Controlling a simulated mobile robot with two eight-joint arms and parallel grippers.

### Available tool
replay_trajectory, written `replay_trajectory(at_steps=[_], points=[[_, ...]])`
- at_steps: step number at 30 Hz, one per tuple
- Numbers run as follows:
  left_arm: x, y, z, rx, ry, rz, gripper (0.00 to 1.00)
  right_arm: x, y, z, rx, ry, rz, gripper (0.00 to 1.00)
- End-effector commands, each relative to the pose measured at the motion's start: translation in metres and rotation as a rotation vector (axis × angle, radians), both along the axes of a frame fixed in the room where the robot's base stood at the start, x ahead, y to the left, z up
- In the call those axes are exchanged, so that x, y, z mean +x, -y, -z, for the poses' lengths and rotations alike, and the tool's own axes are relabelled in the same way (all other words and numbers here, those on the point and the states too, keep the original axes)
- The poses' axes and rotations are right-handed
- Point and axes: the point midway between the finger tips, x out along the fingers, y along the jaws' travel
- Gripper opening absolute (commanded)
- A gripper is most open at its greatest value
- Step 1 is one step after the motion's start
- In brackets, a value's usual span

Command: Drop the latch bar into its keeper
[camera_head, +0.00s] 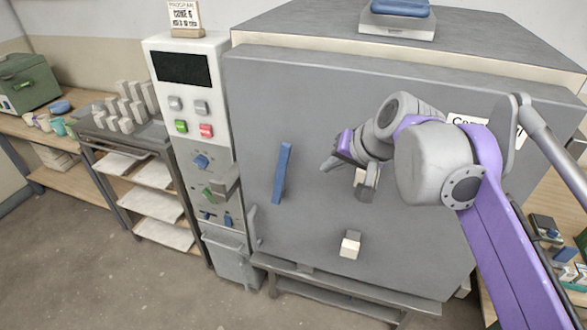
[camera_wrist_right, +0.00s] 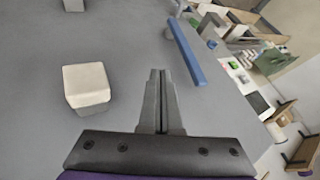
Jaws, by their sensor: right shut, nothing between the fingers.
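The blue latch bar (camera_head: 281,173) is on the grey kiln door (camera_head: 310,95), standing nearly upright with its top leaning slightly right. In the right wrist view the latch bar (camera_wrist_right: 186,52) runs diagonally, right of my fingers. A grey bracket that looks like the keeper (camera_head: 226,182) is left of the bar, at the control column's edge; the bar is apart from it. My right gripper (camera_head: 330,164) is shut and empty in front of the door, right of the bar and apart from it. Its closed fingers (camera_wrist_right: 157,78) show in the wrist view. My left gripper is not in view.
A cream plug (camera_head: 350,245) sticks out low on the door; another (camera_head: 367,178) is partly hidden by my right arm. The control column (camera_head: 187,85) stands left of the door. A shelf cart (camera_head: 150,175) is farther left. The floor in front is clear.

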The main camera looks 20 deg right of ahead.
Motion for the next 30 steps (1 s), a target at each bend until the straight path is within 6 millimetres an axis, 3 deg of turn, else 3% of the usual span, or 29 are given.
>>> replay_trajectory(at_steps=[8,20,24,30], points=[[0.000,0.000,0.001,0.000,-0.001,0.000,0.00,0.011,-0.004,0.014,-0.001,0.000,-0.002,0.00],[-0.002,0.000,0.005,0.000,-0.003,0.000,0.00,0.061,-0.019,0.078,-0.001,0.000,-0.002,0.00],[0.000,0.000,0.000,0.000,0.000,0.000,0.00,0.074,-0.038,0.072,-0.001,0.001,-0.005,0.00],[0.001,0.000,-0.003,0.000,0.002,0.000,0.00,0.082,-0.050,0.070,-0.001,0.000,-0.002,0.00]])
